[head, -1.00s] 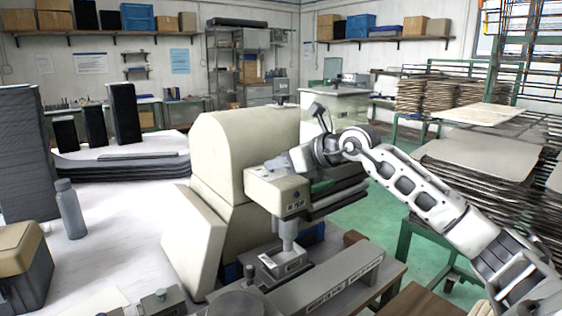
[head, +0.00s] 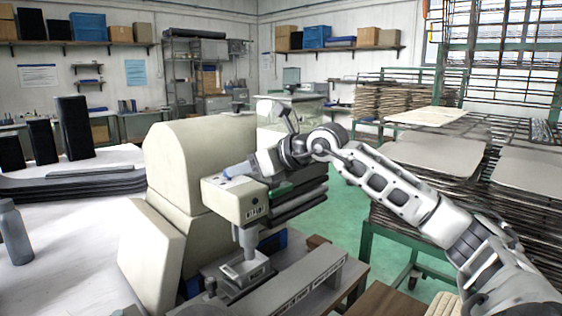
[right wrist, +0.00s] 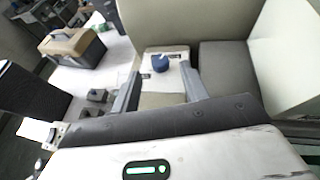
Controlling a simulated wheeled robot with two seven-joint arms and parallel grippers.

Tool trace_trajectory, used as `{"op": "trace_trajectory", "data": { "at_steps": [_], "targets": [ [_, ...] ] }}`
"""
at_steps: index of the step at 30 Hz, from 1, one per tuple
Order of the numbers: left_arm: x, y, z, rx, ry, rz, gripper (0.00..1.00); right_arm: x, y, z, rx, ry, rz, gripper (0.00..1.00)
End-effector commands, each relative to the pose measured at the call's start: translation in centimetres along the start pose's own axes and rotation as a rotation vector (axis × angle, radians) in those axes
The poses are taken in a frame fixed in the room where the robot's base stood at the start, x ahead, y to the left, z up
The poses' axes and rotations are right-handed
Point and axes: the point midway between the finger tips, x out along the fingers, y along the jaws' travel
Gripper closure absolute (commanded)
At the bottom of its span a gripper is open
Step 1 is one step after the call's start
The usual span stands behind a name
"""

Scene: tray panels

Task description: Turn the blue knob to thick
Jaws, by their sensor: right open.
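The blue knob (right wrist: 161,62) stands on the pale top of a small machine head, between my right gripper's two fingers in the right wrist view. My right gripper (right wrist: 162,72) is open, one finger on each side of the knob. I cannot tell whether the fingers touch it. In the head view my right gripper (head: 234,171) is low over the top of the cream machine's head (head: 235,200), and the knob is hard to make out there. The thickness markings cannot be read. My left gripper is not in view.
The large cream machine body (head: 195,160) stands right behind the head. A grey metal bar (head: 300,285) lies in front of it. A bottle (head: 14,235) stands on the white table at left. Racks of stacked trays (head: 430,160) stand at right beyond green floor.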

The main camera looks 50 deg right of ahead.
Motion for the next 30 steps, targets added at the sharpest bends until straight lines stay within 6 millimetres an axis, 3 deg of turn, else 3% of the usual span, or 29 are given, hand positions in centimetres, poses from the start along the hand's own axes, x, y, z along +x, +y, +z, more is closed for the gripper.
{"op": "trace_trajectory", "data": {
  "at_steps": [2, 6, 18, 24, 30],
  "targets": [
    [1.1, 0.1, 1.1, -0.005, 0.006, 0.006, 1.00, -1.4, -0.2, -1.0, -0.005, 0.005, -0.007, 0.55],
    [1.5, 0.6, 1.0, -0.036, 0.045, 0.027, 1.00, -3.7, -0.2, -1.1, 0.000, 0.004, -0.005, 0.55],
    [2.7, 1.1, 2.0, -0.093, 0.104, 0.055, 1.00, -11.1, 0.0, -0.3, 0.001, -0.003, 0.000, 0.55],
    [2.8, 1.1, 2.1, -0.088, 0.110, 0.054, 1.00, -12.9, 0.0, -0.1, 0.001, 0.000, 0.000, 0.55],
    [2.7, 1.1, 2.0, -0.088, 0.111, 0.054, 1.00, -13.1, 0.0, -0.1, 0.001, 0.002, 0.000, 0.55]
  ]
}}
